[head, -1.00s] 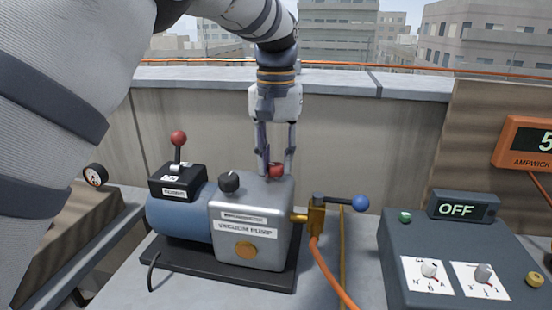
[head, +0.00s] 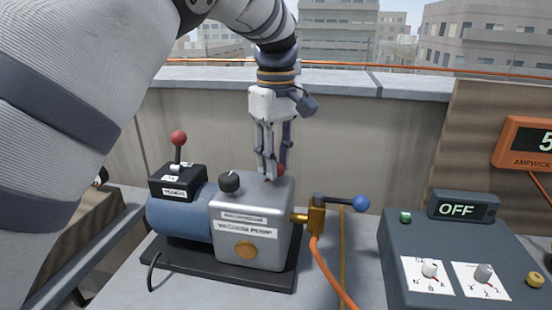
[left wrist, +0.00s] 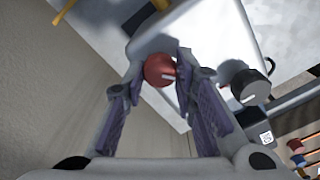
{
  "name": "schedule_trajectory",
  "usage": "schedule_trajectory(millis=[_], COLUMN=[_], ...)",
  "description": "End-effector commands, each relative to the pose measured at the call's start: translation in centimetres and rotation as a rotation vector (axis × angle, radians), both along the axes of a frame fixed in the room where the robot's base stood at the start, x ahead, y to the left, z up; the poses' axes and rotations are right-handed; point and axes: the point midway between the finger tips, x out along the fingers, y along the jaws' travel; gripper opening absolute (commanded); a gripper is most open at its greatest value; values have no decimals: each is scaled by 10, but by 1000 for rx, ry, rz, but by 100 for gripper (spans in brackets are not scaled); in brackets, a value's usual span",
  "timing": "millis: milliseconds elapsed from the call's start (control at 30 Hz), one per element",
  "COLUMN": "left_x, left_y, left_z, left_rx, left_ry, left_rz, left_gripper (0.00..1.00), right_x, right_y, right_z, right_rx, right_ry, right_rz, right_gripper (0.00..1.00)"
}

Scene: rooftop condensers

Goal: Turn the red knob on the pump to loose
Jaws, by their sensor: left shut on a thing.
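The vacuum pump (head: 250,232) is a grey box with a blue motor on a dark base plate. Its red knob (head: 282,169) sits at the back right of the top, mostly hidden behind my fingers in the head view. In the left wrist view the red knob (left wrist: 160,70), with a white mark, lies between the fingertips. My left gripper (head: 273,172) points straight down and is shut on the red knob. It also shows in the left wrist view (left wrist: 158,74). My right gripper is in neither view.
A black knob (head: 229,182) stands on the pump's top, left of the red one. A red-tipped lever (head: 178,139) rises from the black switch box. A blue-ended valve handle (head: 360,203) sticks out right. A control panel (head: 455,253) with an OFF display stands further right.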

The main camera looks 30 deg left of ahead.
Motion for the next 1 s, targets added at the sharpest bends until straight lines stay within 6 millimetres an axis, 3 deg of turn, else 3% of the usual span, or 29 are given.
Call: schedule_trajectory(millis=[600,1000], left_x=[0,0], left_y=[0,0], left_z=[0,0], left_rx=[0,0], left_ry=[-1,-1], left_rz=[571,827], left_gripper=[0,0], right_x=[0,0], right_y=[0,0], right_z=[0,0], right_rx=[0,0], right_ry=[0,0], right_rz=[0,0], right_gripper=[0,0])
